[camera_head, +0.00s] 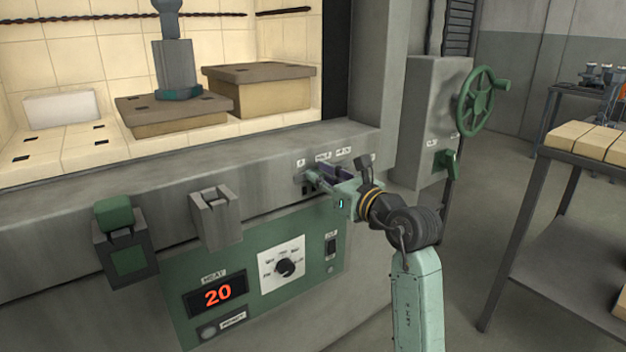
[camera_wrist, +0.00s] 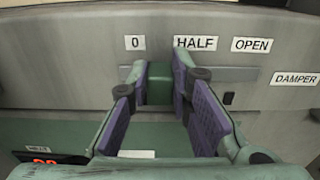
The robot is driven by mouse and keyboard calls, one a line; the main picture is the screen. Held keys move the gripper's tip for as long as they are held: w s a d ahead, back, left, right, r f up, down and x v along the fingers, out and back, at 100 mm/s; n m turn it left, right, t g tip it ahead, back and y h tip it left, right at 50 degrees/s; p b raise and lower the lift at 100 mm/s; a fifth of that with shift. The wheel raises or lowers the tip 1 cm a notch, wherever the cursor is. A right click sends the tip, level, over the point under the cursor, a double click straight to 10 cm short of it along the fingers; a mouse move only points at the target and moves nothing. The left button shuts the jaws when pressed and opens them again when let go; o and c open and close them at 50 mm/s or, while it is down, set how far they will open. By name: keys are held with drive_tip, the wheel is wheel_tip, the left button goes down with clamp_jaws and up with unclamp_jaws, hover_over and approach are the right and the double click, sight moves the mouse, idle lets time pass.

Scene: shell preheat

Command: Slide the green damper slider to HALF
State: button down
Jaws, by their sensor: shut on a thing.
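The green damper slider (camera_wrist: 160,90) shows in the wrist view between the purple finger pads of my gripper (camera_wrist: 160,92). My gripper is shut on it. The slider sits right of the label 0 (camera_wrist: 135,43) and just below and left of the middle of the label HALF (camera_wrist: 195,43). The label OPEN (camera_wrist: 252,45) is farther right, and the DAMPER label (camera_wrist: 296,78) lies beyond it. In the head view my gripper (camera_head: 324,177) reaches the front ledge and mostly hides the slider.
A green control panel (camera_head: 240,262) with a display reading 20 (camera_head: 218,295) and a dial (camera_head: 285,267) is below the ledge. A green handwheel (camera_head: 483,101) is to the right. Slot (camera_wrist: 230,74) shows free to the right of my fingers.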

drive_tip(key=w+d, duration=0.2)
drive_tip(key=d, duration=0.1)
drive_tip(key=c, duration=1.4)
unclamp_jaws()
drive_tip(key=shift+a, duration=0.1)
drive_tip(key=shift+c, duration=0.2)
drive_tip(key=v, duration=1.2)
